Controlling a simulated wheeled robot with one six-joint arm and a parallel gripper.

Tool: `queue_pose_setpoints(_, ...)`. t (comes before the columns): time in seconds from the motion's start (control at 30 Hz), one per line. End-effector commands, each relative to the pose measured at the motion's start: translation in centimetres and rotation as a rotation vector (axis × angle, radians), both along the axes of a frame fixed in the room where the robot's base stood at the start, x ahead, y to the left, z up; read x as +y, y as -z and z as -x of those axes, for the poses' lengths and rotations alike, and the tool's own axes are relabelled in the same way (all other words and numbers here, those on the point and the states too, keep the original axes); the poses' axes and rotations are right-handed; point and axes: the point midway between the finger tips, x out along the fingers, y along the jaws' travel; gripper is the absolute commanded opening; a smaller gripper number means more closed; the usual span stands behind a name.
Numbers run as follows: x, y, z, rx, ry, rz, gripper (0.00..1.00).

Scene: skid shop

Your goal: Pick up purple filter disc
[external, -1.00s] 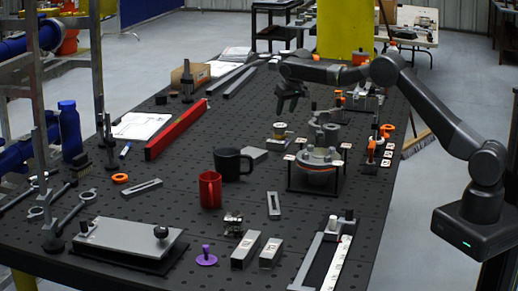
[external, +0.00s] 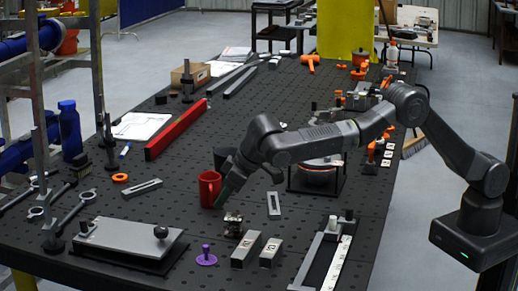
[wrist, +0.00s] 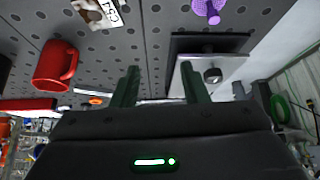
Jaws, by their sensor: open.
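The purple filter disc (external: 206,259) lies on the black perforated table near its front edge, with a small stem standing up from it. In the wrist view the purple filter disc (wrist: 209,8) shows at the top, right of centre, partly cut off by the frame edge. My gripper (external: 222,203) is by the right side of the red mug (external: 208,189), above the table and behind the disc. In the wrist view its two fingers (wrist: 158,84) are spread apart with nothing between them. Whether it touches the mug cannot be told.
A metal plate with a knob (external: 128,236) lies left of the disc. Two metal blocks (external: 246,249) stand to its right, and a small metal fixture (external: 233,225) is behind it.

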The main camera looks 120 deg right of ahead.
Motion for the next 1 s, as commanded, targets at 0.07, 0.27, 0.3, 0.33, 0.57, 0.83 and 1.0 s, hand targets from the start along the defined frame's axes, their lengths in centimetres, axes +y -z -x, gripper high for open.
queue_pose_setpoints(0.07,4.3,0.1,-1.1,-0.008,-0.05,0.005,0.41)
queue_pose_setpoints(0.27,9.0,0.2,-2.1,-0.019,-0.102,0.009,0.41)
queue_pose_setpoints(0.3,9.1,0.4,-2.2,-0.018,-0.103,0.01,0.41)
queue_pose_setpoints(0.33,9.0,0.6,-2.4,-0.017,-0.103,0.01,0.41)
queue_pose_setpoints(0.57,7.7,3.9,-4.1,-0.016,-0.103,0.01,0.41)
queue_pose_setpoints(0.83,6.6,6.8,-5.7,-0.018,-0.102,0.01,0.41)
queue_pose_setpoints(1.0,6.4,7.4,-5.9,-0.019,-0.103,0.009,0.41)
